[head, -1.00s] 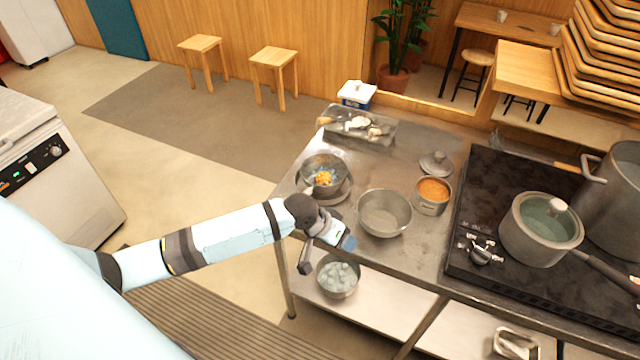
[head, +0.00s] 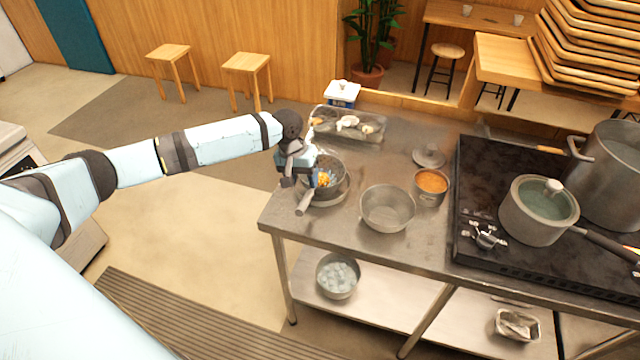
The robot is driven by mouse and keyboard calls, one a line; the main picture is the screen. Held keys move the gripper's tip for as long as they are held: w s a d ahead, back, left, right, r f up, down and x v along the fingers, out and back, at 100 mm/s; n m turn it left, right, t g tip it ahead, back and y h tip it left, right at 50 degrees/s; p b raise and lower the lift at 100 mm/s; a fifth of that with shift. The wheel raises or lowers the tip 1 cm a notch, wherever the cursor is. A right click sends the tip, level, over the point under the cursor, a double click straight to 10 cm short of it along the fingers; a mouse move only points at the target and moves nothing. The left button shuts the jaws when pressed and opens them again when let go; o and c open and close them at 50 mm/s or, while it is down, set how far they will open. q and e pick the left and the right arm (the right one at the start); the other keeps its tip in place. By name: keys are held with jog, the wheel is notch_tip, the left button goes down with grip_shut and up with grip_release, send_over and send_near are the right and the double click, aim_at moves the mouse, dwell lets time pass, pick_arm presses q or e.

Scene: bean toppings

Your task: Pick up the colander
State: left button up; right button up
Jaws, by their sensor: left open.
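A dark metal bowl that looks like the colander (head: 339,166) stands near the left edge of the steel table, with yellow-orange food in it. It sits in or on a wider, shallow metal dish. Its holes are too small to make out. My left gripper (head: 309,196) is open, over the left side of the colander and partly hiding it. I cannot tell whether the fingers touch its rim. My right gripper is not in view.
An empty metal bowl (head: 387,210) and a pot of orange food (head: 431,186) stand to the right. A tray (head: 346,124) lies behind. The stove holds a lidded pot (head: 538,212). A bowl of pale pieces (head: 338,276) is on the lower shelf.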

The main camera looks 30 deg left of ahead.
aim_at(308, 193)
pick_arm(q)
jog(key=shift+d+f, duration=0.2)
jog(key=shift+f, duration=0.85)
jog(key=f, duration=0.3)
jog(key=f+p, duration=0.1)
jog(key=shift+w+d+f, duration=0.35)
jog(key=shift+w+d, duration=0.05)
grip_shut()
notch_tip(308, 193, up, 20)
jog(key=b, duration=0.1)
jog(key=shift+b, duration=0.3)
